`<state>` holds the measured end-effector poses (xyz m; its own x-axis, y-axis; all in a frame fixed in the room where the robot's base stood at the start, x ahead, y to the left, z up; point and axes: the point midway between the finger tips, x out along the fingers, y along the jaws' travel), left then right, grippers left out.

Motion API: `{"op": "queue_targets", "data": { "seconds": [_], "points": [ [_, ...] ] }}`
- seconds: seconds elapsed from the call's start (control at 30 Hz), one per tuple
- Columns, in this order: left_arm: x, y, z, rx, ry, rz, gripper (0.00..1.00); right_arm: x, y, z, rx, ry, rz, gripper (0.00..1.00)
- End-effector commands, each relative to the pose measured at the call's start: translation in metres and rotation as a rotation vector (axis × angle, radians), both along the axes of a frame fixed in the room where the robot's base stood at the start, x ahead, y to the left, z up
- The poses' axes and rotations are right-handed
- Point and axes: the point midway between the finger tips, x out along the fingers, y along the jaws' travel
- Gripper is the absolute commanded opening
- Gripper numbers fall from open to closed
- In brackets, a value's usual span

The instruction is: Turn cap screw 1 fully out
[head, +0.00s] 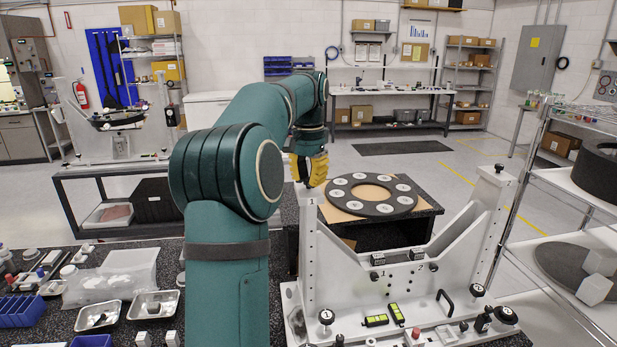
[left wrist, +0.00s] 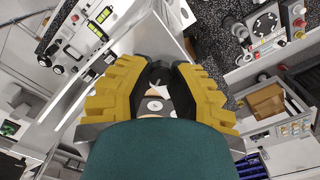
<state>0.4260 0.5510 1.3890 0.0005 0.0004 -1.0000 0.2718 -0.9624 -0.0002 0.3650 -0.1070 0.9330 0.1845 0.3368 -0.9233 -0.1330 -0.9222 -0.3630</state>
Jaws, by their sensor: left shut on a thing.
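The white mirror fixture (head: 400,255) stands on the dark table, with an upright post at each side. The left post (head: 309,235) carries a label that reads 1. My left gripper (head: 309,182), with yellow fingers, is right at the top of this post and points down. It is shut on cap screw 1, which the fingers mostly hide in the head view. In the left wrist view, dark fingertips (left wrist: 158,72) close together over the post top, and little of the screw can be told apart. My right gripper is in neither view.
The right post's dark cap screw (head: 499,168) stands on its top. A dark ring with white discs (head: 371,195) lies on a stand behind the fixture. Metal trays (head: 155,304) and a blue bin (head: 22,311) lie at left. A wire shelf (head: 570,190) stands at right.

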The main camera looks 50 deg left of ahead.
Motion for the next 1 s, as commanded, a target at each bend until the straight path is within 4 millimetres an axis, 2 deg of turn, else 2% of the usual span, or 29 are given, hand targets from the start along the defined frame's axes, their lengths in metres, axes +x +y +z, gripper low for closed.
{"op": "queue_targets", "data": {
  "seconds": [1.0],
  "points": [
    [0.0002, -0.0007, -0.0011, -0.001, 0.004, 0.922, 0.00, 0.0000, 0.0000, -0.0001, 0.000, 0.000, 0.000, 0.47]
  ]
}}
